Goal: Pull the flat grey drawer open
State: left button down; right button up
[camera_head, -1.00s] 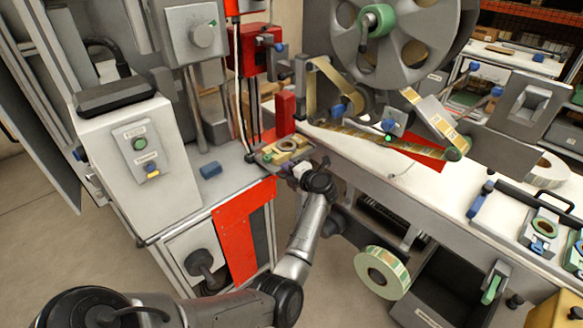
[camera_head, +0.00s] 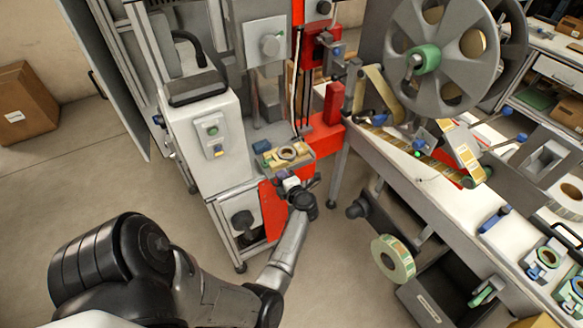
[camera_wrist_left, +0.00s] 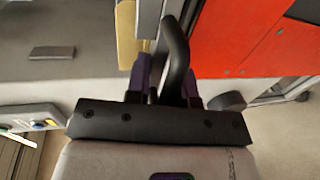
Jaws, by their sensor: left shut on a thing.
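The flat grey drawer (camera_head: 308,155) sticks out at the front of the red press, over the edge of the grey bench. It carries a brass-coloured block with a pale ring on top. My left gripper (camera_head: 291,184) is at the drawer's near side, with the arm reaching up from below. In the left wrist view its purple fingers (camera_wrist_left: 165,80) are shut on the black arched handle (camera_wrist_left: 176,45). The drawer's inner end is hard to make out. My right gripper is not in view.
A red panel (camera_head: 272,208) hangs just below the drawer. A white control box (camera_head: 215,140) stands left of it, and a blue block (camera_head: 262,146) lies on the bench. The white labelling table (camera_head: 400,155) with its large reel is at right. Open floor lies in front.

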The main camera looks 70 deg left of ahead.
pick_arm(q)
jog(key=shift+s+d+f, duration=0.2)
jog(key=shift+s+f, duration=0.35)
jog(key=shift+s, duration=0.1)
jog(key=c, duration=1.2)
grip_release()
jog(key=shift+s, duration=0.1)
jog(key=shift+o, duration=0.2)
jog(key=shift+w+r, duration=0.2)
jog(key=shift+r, duration=0.1)
